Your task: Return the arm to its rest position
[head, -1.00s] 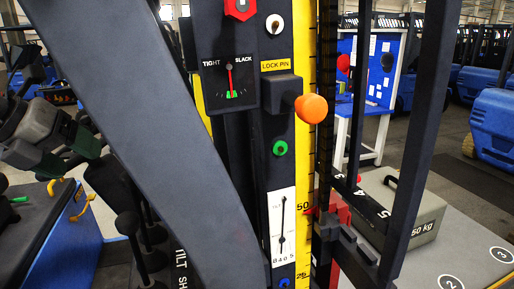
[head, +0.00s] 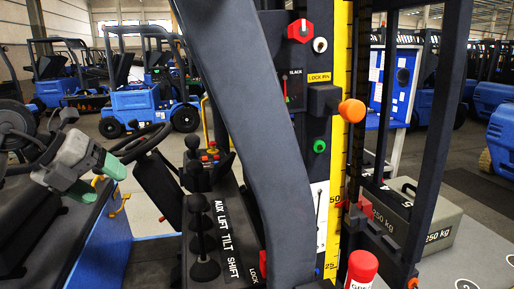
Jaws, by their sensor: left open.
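My left gripper (head: 98,179), grey with green fingertips, is at the left of the head view. It is open, with nothing between its fingers. It hangs in front of the steering wheel (head: 150,139) and left of the lever console; I cannot tell whether it touches the wheel. My left arm comes in from the left edge. My right gripper is not in view.
A dark slanted post (head: 243,130) crosses the middle. Black levers (head: 203,240) stand by AUX, LIFT, TILT and SHIFT labels. An orange knob (head: 352,110) sticks out near the LOCK PIN label. A red cylinder (head: 362,268) is at the bottom. A grey 250 kg weight (head: 425,215) lies right.

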